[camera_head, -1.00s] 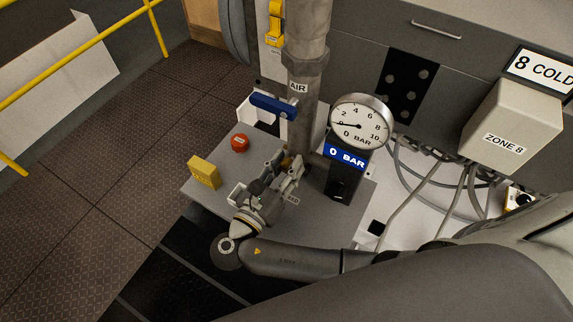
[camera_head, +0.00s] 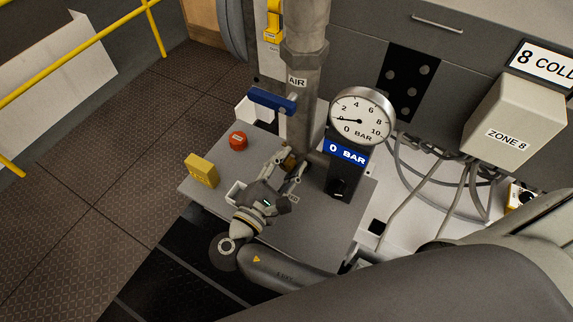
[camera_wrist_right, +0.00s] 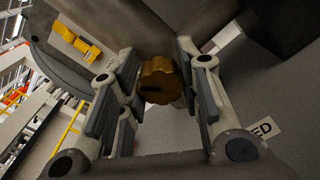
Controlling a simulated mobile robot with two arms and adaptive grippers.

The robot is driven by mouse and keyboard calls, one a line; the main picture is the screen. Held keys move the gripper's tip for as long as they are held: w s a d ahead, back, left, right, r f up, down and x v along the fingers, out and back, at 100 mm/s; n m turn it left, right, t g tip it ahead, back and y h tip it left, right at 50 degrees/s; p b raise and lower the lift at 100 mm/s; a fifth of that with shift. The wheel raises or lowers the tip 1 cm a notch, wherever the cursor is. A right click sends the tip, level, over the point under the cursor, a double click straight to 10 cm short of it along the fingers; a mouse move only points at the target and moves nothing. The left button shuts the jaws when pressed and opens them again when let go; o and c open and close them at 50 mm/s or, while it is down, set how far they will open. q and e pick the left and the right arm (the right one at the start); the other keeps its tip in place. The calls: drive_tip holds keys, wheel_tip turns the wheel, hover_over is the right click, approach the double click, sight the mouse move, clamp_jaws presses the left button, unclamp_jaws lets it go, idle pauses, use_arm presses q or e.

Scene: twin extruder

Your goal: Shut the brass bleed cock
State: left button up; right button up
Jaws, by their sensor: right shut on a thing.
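The brass bleed cock shows in the right wrist view as a round fluted brass knob (camera_wrist_right: 161,80) with a dark slot on its face. In the head view only a bit of brass (camera_head: 289,161) shows at the foot of the grey AIR pipe (camera_head: 303,105). My right gripper (camera_head: 288,164) reaches it from the front and is shut on the knob. In the wrist view the fingers (camera_wrist_right: 158,88) stand on either side of it. A tag ending in "ED" (camera_wrist_right: 262,130) is partly hidden. My left gripper is not in view.
A gauge (camera_head: 361,117) stands right of the pipe above a display reading 0 BAR (camera_head: 346,155). A blue lever (camera_head: 271,101) is on the pipe. A red button (camera_head: 238,141) and yellow block (camera_head: 202,170) stand on the grey plate (camera_head: 310,232). Cables hang at right.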

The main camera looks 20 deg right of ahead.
drive_tip(key=m+b, duration=0.2)
drive_tip(key=m, duration=0.1)
drive_tip(key=m+b, duration=0.1)
drive_tip(key=shift+s+f+m, duration=0.1)
drive_tip(key=shift+f+m, duration=0.2)
drive_tip(key=shift+m+b, duration=1.25)
drive_tip(key=shift+m, duration=0.45)
drive_tip(key=shift+r, duration=0.1)
drive_tip(key=o, duration=1)
drive_tip(key=shift+s, duration=0.1)
drive_tip(key=shift+r, duration=0.15)
